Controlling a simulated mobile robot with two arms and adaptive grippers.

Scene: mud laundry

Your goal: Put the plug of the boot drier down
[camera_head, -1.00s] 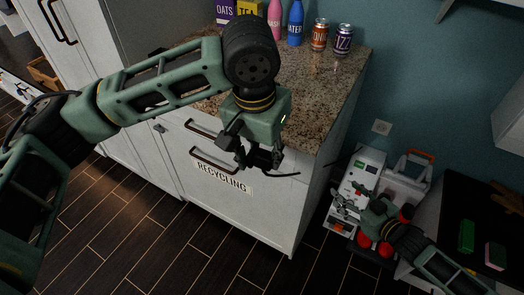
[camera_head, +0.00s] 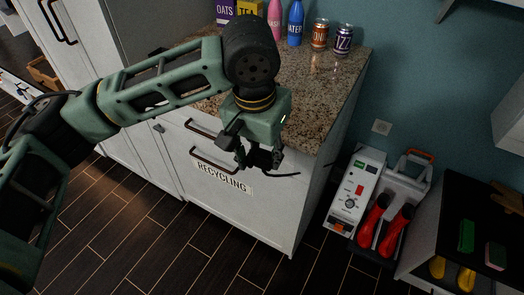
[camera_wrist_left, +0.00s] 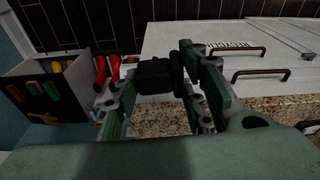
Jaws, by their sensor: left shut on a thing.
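My left gripper (camera_head: 258,158) hangs in front of the granite counter's front edge, above the recycling drawer front. It is shut on a black plug (camera_wrist_left: 155,75), which also shows in the head view with a short dark cord end sticking out to the right. The boot drier (camera_head: 357,190), a white box with a red switch and a dial, stands on the floor at the right by the wall. My right gripper is not in either view now.
The granite counter (camera_head: 318,88) holds two cans, a pink bottle and a blue bottle (camera_head: 296,22) along its back; its front part is clear. A dark-topped bench (camera_head: 470,215) with green and pink blocks stands at the right.

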